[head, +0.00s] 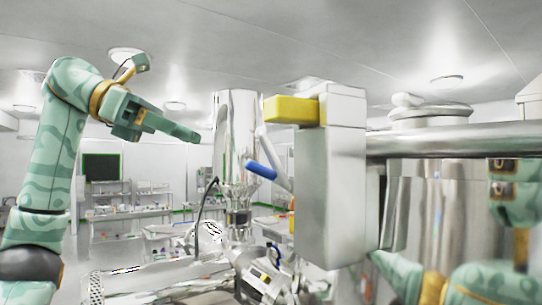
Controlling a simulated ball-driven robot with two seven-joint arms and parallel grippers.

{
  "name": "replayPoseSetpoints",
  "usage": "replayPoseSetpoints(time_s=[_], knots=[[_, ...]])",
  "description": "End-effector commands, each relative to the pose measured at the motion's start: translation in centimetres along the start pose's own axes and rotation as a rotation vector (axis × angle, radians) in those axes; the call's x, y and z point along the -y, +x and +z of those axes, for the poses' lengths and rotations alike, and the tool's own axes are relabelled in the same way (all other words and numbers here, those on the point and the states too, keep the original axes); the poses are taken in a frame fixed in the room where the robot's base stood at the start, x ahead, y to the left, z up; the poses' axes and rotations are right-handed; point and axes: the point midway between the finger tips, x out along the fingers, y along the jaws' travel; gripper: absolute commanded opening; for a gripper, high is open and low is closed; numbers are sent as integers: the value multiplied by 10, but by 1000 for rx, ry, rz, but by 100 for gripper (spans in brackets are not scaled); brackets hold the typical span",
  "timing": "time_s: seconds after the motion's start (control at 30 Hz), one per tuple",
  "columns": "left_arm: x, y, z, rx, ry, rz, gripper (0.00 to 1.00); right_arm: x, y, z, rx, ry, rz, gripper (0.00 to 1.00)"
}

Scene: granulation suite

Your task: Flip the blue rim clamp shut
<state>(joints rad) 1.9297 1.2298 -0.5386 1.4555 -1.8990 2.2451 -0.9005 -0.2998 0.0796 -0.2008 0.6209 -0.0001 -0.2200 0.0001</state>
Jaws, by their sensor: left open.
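A blue lever-like piece (260,170), which looks like the blue rim clamp, sticks out at a tilt beside a shiny steel cylinder (234,130). A pale grey bar passes just right of it; how the two join is hard to see. My left gripper (195,136) is up and left of the blue piece, apart from it, its fingers pointing right. It is open and holds nothing I can see; seen side-on, its fingers overlap. Green and gold parts of my right arm show at the lower right, but its gripper is not visible.
A tall grey box (330,190) with a yellow block (291,110) stands close on the right of the blue piece. A thick steel pipe (450,139) and polished vessel (410,205) fill the right side. Shelving (125,198) stands far back at left.

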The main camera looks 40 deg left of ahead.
Motion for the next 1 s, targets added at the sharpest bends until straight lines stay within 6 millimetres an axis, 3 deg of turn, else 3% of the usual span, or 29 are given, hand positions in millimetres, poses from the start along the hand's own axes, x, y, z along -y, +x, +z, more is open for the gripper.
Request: replayPoseSetpoints(time_s=[0.17,0.5,0.7,1.0], knots=[[1,46,-5,-3,2,-6,49,1,17,3,2,0,-1,36],[1,122,-1,2,0,-7,49,1,23,4,2,0,0,36],[1,142,0,2,-1,-3,49,1,21,4,2,1,0,36],[1,145,0,3,-1,-3,49,0,21,4,2,1,0,36]])
